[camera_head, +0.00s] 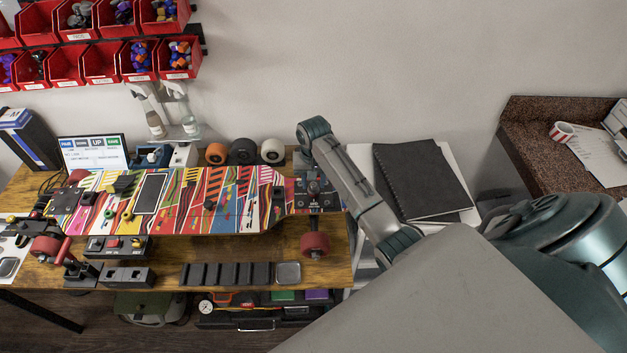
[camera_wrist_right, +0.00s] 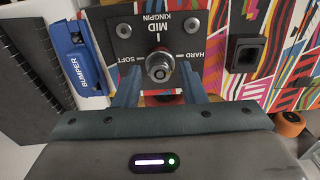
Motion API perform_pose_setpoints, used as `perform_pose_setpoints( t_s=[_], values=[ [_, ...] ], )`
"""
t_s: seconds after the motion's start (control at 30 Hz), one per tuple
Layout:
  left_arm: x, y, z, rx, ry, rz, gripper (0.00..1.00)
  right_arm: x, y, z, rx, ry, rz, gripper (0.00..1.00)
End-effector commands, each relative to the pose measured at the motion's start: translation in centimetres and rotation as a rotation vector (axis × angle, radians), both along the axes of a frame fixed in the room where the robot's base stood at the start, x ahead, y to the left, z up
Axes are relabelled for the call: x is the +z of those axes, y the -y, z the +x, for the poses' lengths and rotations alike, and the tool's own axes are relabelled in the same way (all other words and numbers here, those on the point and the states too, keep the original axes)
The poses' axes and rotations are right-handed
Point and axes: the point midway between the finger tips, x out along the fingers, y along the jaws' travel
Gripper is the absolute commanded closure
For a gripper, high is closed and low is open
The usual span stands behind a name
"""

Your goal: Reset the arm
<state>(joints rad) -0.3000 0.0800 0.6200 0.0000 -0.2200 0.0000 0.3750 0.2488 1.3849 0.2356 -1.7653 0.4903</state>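My right arm comes in from the right in the head view, with its hand (camera_head: 303,160) over the right end of the colorful skateboard deck (camera_head: 225,200). In the wrist view the two fingers of my right gripper (camera_wrist_right: 158,85) stand apart, one on each side of a metal kingpin bolt (camera_wrist_right: 160,67). I see a gap between the fingers and the bolt; I cannot tell how high the tips are above the plate. The bolt sits on a dark plate (camera_wrist_right: 163,27) marked MID KINGPIN. My left gripper is not in view.
A black notebook (camera_head: 420,180) lies right of the deck. A blue BUMPER piece (camera_wrist_right: 78,60) is beside the plate. Several loose wheels (camera_head: 243,152) stand behind the deck, and a red wheel (camera_head: 315,245) is at its front right. Red bins (camera_head: 100,60) hang on the wall.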

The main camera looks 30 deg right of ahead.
Motion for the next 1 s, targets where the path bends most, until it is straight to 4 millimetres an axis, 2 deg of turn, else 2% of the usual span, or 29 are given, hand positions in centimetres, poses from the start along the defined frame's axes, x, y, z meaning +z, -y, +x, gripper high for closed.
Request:
perform_pose_setpoints(
  t_s=[0.2,0.47,0.63,0.93,1.0],
  values=[
    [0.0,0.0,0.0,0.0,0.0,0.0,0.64,0.0,0.02,0.0,0.208,0.0,0.0,0.63],
    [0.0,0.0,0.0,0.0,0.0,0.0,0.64,0.0,0.02,0.0,0.232,0.0,0.0,0.63],
    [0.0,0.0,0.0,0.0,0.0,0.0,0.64,0.0,0.01,0.0,0.231,0.0,0.0,0.96],
    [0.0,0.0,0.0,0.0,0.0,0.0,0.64,0.0,0.01,-0.01,0.23,0.0,0.0,0.96],
    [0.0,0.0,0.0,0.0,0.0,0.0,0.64,0.01,0.01,0.0,0.223,0.0,0.0,0.99]
  ],
)
